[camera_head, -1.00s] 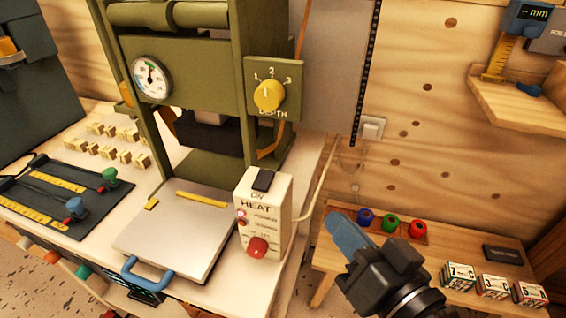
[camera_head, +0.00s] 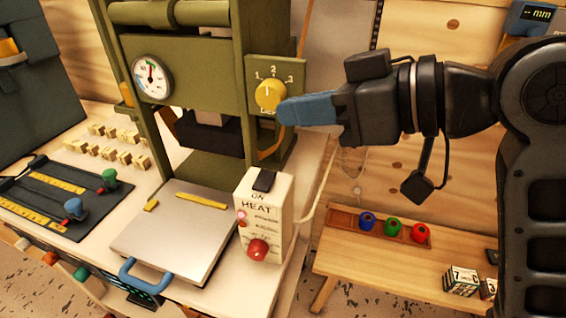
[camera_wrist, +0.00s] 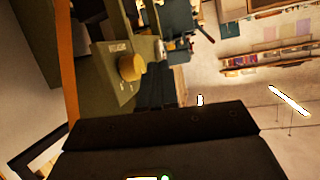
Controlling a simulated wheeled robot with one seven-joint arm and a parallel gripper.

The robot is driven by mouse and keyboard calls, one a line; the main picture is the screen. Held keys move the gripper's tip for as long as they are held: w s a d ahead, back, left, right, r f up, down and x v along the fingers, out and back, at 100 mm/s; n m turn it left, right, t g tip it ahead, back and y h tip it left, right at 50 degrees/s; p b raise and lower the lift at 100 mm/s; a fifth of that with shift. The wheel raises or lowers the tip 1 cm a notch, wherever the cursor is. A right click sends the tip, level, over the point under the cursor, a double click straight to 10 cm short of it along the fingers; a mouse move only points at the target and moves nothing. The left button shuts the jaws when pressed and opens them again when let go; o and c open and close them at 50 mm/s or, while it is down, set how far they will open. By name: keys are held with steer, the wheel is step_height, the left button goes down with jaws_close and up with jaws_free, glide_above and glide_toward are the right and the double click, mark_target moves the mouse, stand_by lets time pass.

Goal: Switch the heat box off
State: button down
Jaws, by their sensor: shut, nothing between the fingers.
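The heat box (camera_head: 262,215) is a small cream box with HEAT and ON lettering, standing at the right front of the white bench. A black rocker switch (camera_head: 264,181) sits on its top. A red knob (camera_head: 257,249) and a pink-red lamp (camera_head: 241,216) are on its front. My gripper (camera_head: 282,111) is shut and empty, with blue fingers pointing left. In the head view it shows above the heat box, by the lower right of the yellow depth knob (camera_head: 270,94). The knob also shows in the wrist view (camera_wrist: 131,67). The heat box is not visible in the wrist view.
The green press (camera_head: 190,70) with a dial gauge (camera_head: 152,77) stands behind the heat box. A metal plate (camera_head: 175,235) with a blue handle lies left of it. A low wooden table (camera_head: 400,265) with coloured rings is at the right.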

steer(key=shift+s+d+r+n+g+h, duration=0.2)
steer(key=shift+d+n+g+h, duration=0.25)
steer(key=shift+d+n+h, duration=0.2)
steer(key=shift+s+d+r+n+g+h, duration=0.25)
steer(key=shift+d+n+g+h, duration=0.3)
steer(key=shift+d+h, duration=0.15)
steer(key=shift+s+d+r+n+g+h, duration=0.2)
steer(key=shift+d+n+g+h, duration=0.2)
steer(key=shift+d+n+h, duration=0.25)
steer(key=shift+a+f, duration=0.1)
steer(key=shift+f, duration=0.05)
glide_above(266, 174)
steer(key=s+d, duration=0.2)
steer(key=d, duration=0.1)
steer(key=f, duration=0.6)
steer(key=shift+a+f, duration=0.2)
steer(key=shift+f, duration=0.1)
steer(key=f, duration=0.3)
steer(key=shift+w+f+b, duration=0.15)
steer(key=shift+w+b, duration=0.1)
steer(key=shift+b, duration=0.1)
steer(key=shift+f, duration=0.45)
steer(key=shift+w, duration=0.1)
